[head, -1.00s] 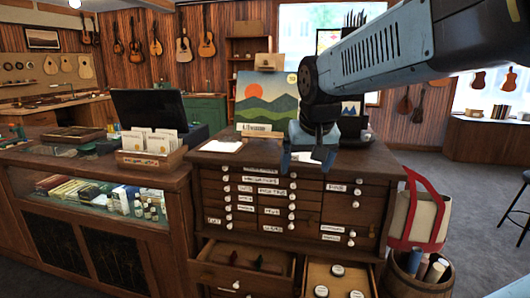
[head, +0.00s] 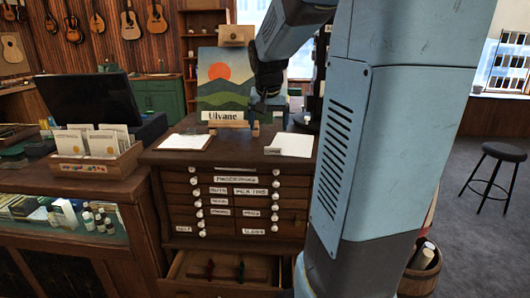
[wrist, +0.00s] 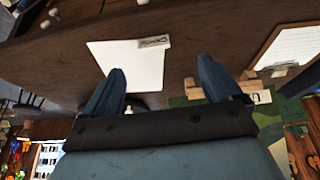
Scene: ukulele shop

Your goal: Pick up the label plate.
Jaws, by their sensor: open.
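A small pale label plate with dark lettering (head: 272,150) lies at the left edge of a white sheet (head: 293,145) on the dark drawer cabinet. In the wrist view the plate (wrist: 154,42) lies at a corner of the sheet (wrist: 125,62), its lettering too small to read. Another label, reading "Ulvane" (head: 225,115), stands at the foot of the landscape painting. My gripper (wrist: 163,68) is open and empty, its two blue fingers spread over the cabinet top near the sheet. In the head view my gripper (head: 262,104) is dark and partly hard to make out.
A clipboard (head: 186,141) lies on the left of the cabinet top (head: 225,156). The painting (head: 223,83) stands on a small wooden easel behind. A drawer (head: 225,283) is pulled out in front. A box of cards (head: 97,160) stands on the left counter.

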